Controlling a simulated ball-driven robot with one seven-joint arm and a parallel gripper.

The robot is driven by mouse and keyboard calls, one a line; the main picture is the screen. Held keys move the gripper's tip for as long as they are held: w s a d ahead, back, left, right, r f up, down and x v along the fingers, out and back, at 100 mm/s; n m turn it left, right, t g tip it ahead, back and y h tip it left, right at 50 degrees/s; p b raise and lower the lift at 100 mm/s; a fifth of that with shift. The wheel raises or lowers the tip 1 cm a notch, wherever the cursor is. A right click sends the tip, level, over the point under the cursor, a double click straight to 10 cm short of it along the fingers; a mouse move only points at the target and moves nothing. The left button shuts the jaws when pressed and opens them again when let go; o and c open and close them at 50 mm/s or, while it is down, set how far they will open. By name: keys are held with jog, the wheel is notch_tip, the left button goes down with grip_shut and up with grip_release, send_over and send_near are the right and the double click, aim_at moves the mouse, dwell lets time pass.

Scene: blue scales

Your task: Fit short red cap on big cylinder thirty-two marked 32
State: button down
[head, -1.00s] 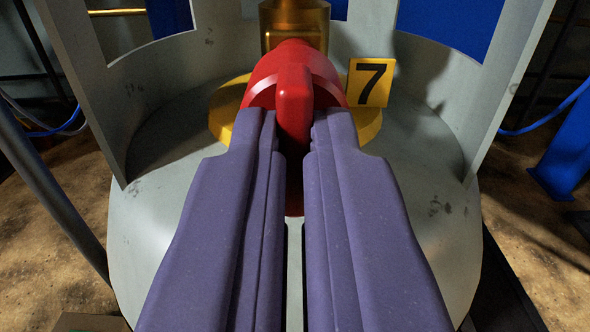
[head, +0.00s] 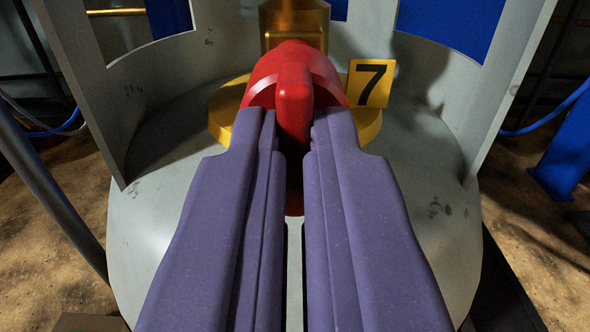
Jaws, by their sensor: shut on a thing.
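The red cap (head: 294,85) with its raised grip tab is in the middle of the head view. My gripper (head: 294,122) is shut on the tab, one purple finger on each side. The cap appears over a round yellow base (head: 226,108), in front of a brass post (head: 294,22). I cannot tell whether it touches either. A yellow plate marked 7 (head: 371,83) stands just right of the cap. No mark 32 shows in view. The cap's underside and whatever is below it are hidden by the cap and my fingers.
A grey round platform (head: 430,205) lies under the yellow base. A curved grey wall with cut-outs (head: 160,75) surrounds the back and sides. A blue upright (head: 565,145) and blue cables stand at the right. Brown floor shows on both sides.

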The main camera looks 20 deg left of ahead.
jog(key=shift+x, duration=1.4)
jog(key=shift+s, duration=0.1)
jog(key=m, duration=0.3)
jog(key=shift+m, duration=0.3)
jog(key=shift+m, duration=1.7)
jog(key=m, duration=0.3)
jog(key=shift+m, duration=0.3)
